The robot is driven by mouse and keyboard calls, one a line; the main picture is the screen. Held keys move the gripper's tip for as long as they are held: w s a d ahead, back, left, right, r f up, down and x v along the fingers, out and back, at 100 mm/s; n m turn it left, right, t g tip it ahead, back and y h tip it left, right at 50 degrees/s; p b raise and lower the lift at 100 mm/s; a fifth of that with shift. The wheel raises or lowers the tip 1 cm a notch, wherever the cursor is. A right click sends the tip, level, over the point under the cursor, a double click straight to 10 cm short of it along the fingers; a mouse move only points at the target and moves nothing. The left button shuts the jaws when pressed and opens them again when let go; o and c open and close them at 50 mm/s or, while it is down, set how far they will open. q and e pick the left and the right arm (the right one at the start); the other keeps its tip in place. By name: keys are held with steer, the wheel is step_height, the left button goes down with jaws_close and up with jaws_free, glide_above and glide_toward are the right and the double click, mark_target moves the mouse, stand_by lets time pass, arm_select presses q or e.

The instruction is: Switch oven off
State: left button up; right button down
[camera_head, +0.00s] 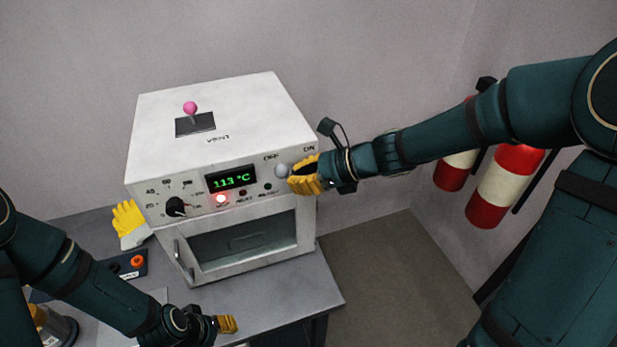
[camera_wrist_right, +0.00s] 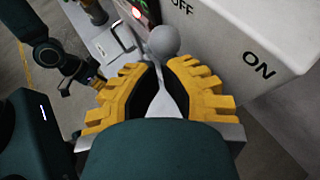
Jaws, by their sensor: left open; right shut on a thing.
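The white oven (camera_head: 215,130) stands on a grey table, and its display (camera_head: 231,179) reads about 113 °C in green. A red lamp (camera_head: 221,199) glows below the display. A grey ball-tipped switch lever (camera_head: 282,170) is at the right of the oven's front, below the OFF and ON labels. My right gripper (camera_head: 301,177) is at the lever, its yellow fingers shut on it. In the right wrist view the lever's ball (camera_wrist_right: 163,41) shows just beyond the fingertips, nearer OFF than ON. My left gripper (camera_head: 228,324) is open and empty above the table's front.
A pink-knobbed vent lever (camera_head: 190,108) stands on the oven's top. A black dial (camera_head: 176,207) is at the front left. A yellow glove (camera_head: 128,218) lies left of the oven. Fire extinguishers (camera_head: 505,185) hang on the right wall. Floor right of the table is clear.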

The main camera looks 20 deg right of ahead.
arm_select(q)
steer(key=shift+r, duration=0.1)
steer(key=shift+r+p, duration=0.35)
steer(key=shift+p, duration=0.05)
arm_select(e)
steer(key=shift+a+f+h, duration=0.15)
steer(key=shift+a+h, duration=0.35)
steer(key=shift+a, duration=0.2)
arm_select(q)
steer(key=shift+r, duration=0.1)
arm_select(e)
steer(key=shift+d, duration=0.2)
arm_select(q)
steer(key=shift+r, duration=0.2)
arm_select(e)
steer(key=shift+d, duration=0.65)
arm_select(q)
steer(key=shift+r+p, duration=0.1)
steer(key=shift+p, duration=0.25)
arm_select(e)
steer(key=shift+d, duration=0.1)
